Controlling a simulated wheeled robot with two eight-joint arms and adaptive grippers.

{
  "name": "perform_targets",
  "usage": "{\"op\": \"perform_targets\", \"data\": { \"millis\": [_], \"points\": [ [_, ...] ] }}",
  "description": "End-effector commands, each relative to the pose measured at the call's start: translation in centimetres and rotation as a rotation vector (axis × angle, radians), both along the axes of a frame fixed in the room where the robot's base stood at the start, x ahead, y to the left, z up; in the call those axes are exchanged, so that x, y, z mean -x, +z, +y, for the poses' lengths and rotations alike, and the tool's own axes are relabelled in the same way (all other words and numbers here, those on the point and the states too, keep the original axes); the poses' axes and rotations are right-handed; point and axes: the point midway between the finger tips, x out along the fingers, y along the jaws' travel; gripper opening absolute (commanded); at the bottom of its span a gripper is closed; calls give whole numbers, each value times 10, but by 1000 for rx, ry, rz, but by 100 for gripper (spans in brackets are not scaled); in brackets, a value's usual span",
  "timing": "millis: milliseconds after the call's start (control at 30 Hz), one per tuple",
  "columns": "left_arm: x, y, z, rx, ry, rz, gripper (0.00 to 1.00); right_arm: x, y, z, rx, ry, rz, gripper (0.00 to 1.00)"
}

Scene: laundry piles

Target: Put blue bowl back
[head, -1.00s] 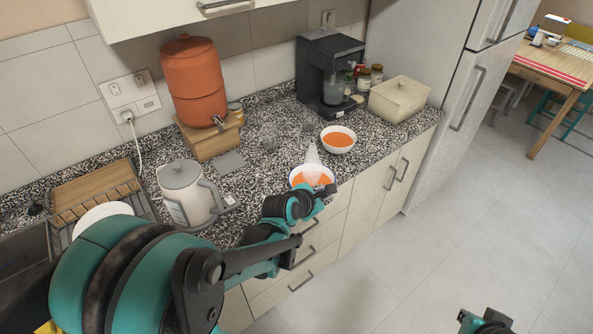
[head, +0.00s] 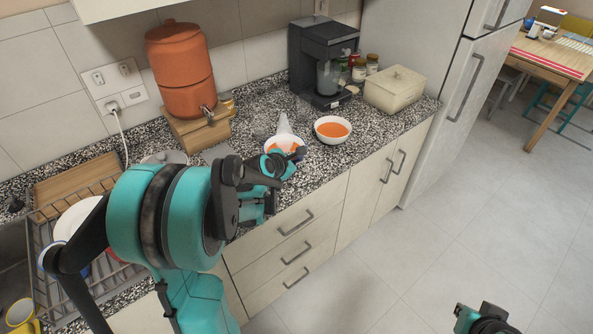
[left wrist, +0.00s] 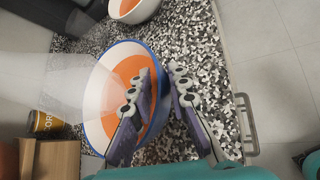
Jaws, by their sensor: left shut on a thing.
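The blue bowl (left wrist: 95,118), with a blue and white rim and an orange inside, is at the counter's front, partly behind my left gripper. It also shows in the head view (head: 270,146). My left gripper (left wrist: 153,85) is shut on its right-hand wall in the wrist view, one finger over the inside, one outside. I cannot tell whether its base touches the counter. A pale translucent cone shape (head: 284,124) overlaps it. My right gripper (head: 482,316) is at the bottom right over the floor, cut off by the frame edge.
A white bowl with orange inside (head: 332,130) stands just right. A coffee machine (head: 320,62), cream box (head: 395,89) and orange dispenser (head: 180,70) stand behind. A dish rack (head: 45,250) with a plate (head: 76,216) is left. My arm mostly hides the kettle (head: 165,158).

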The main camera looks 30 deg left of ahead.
Motion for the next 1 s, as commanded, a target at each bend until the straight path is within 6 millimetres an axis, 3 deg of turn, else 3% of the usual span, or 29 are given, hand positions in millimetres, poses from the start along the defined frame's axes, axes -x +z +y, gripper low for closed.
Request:
{"op": "perform_targets", "data": {
  "millis": [200, 600, 633, 700, 1000],
  "points": [
    [0, -34, 0, 0, 0, -1, 0, 0, -19, 0, 0, 0, 0, 0],
    [0, -38, 0, 0, 0, -1, 0, 0, -22, 0, 0, 0, 0, 0],
    [0, -38, 0, 1, 1, 0, 24, 0, -21, 0, 0, 0, 0, 0],
    [0, -37, 0, 1, 1, 0, 38, 0, -20, 0, 0, 0, 0, 0],
    [0, -36, -1, 1, 1, 0, 38, 0, -19, 0, 0, 0, 0, 0]
  ]
}}
